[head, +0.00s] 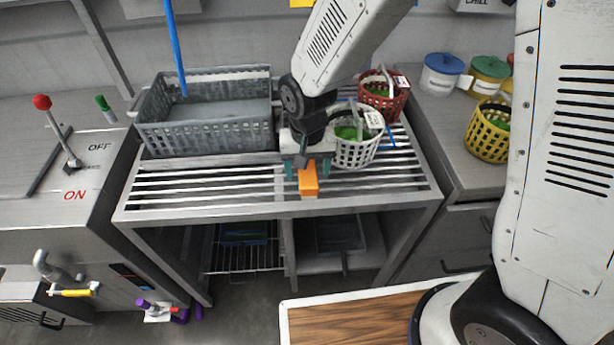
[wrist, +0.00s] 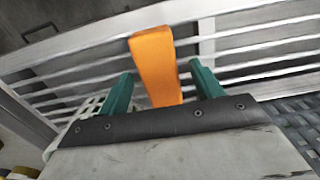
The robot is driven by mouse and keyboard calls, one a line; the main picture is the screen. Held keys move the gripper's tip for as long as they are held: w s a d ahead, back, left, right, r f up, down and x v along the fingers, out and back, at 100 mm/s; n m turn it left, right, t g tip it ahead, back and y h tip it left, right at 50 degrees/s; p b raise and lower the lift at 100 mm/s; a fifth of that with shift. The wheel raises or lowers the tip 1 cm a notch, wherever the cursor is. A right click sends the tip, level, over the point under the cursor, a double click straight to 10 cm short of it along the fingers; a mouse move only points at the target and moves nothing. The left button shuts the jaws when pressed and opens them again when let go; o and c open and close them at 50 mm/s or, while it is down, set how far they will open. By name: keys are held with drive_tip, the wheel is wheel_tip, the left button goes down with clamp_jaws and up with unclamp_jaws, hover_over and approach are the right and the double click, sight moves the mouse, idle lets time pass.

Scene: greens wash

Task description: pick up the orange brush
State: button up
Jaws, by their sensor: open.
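The orange brush (head: 308,181) lies on the slatted metal rack (head: 213,197), near its front edge. In the wrist view the brush (wrist: 156,62) shows as an orange block between the two green fingers. My gripper (head: 308,168) is open, with one finger on each side of the brush; the wrist view shows my gripper (wrist: 162,92) with gaps between the brush and both fingers. The rear part of the brush is hidden by my gripper. I cannot tell how far down the fingers reach beside it.
A grey crate (head: 207,133) stands left of my gripper on the rack. A white basket (head: 355,152) with greens stands close on the right, and a red basket (head: 382,98) stands behind it. A yellow basket (head: 487,133) is on the right counter. The rack's front left is clear.

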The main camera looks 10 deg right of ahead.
drive_tip(key=shift+f, duration=0.8)
drive_tip(key=c, duration=1.1)
drive_tip(key=shift+r, duration=0.1)
